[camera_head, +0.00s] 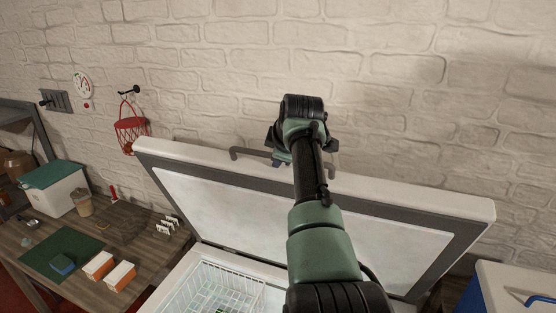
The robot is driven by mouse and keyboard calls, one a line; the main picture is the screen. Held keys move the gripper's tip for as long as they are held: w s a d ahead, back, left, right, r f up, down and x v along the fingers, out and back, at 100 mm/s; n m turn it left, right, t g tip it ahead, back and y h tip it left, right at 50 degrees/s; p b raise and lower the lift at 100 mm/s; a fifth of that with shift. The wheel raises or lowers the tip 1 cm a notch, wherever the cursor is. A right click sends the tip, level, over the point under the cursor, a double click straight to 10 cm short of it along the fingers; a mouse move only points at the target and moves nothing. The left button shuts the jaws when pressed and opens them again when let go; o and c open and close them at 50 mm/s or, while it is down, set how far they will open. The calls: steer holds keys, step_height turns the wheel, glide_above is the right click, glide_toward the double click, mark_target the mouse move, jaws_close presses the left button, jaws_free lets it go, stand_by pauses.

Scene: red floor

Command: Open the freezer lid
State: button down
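The freezer lid (405,197) stands raised and tilted back toward the brick wall, with its pale inner panel (215,208) facing me. A grey handle (241,153) runs along its top edge. My gripper (280,157) is at the lid's top edge by the handle, at the end of my outstretched arm. Its fingers are mostly hidden behind my wrist, so I cannot tell whether they hold the handle. The freezer body (183,279) is open below the lid, and a white wire basket (222,291) shows inside.
A wooden table (131,229) at left holds a green mat (62,252), orange-and-white boxes (100,265) and a white cooler with a green lid (53,187). A red basket (131,130) hangs on the wall. A white container with a blue handle (515,290) stands at lower right.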

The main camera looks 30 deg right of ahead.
steer(key=shift+d+f, duration=0.1)
steer(key=shift+d, duration=0.05)
steer(key=c, duration=1.1)
jaws_free()
steer(key=b+v, duration=0.6)
steer(key=v, duration=0.7)
steer(key=shift+w, duration=0.15)
steer(key=shift+b, duration=0.3)
